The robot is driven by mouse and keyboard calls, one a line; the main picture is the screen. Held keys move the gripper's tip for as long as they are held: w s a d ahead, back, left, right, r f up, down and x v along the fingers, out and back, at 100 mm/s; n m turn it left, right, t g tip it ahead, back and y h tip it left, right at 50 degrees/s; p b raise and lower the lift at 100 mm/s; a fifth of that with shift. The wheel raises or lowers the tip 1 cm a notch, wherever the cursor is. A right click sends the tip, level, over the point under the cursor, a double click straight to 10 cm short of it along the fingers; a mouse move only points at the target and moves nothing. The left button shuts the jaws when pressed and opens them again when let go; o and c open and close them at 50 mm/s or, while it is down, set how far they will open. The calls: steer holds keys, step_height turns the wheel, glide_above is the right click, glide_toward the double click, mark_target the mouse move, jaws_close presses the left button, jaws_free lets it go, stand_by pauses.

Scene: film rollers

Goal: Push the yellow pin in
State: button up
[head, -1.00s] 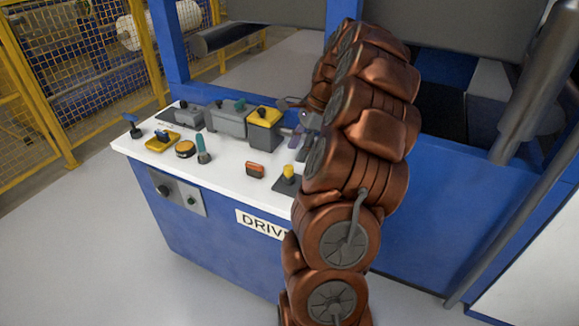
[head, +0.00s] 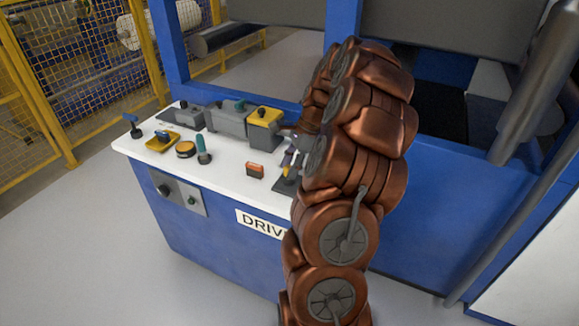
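The yellow pin (head: 287,172) stands on a dark base near the right end of the white console top (head: 228,172). It is partly hidden by my gripper (head: 290,160), whose fingers are at the pin's upper end. I cannot tell whether they touch it. The fingers are small and partly covered by my copper arm, so their opening cannot be made out.
An orange-red switch (head: 255,170) sits left of the pin. A grey box with a yellow top (head: 264,118) stands behind it. A blue post (head: 167,45) rises behind the console.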

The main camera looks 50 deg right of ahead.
jaws_close()
steer(key=shift+f, duration=0.85)
steer(key=shift+o, duration=1.6)
jaws_free()
steer(key=v, duration=1.2)
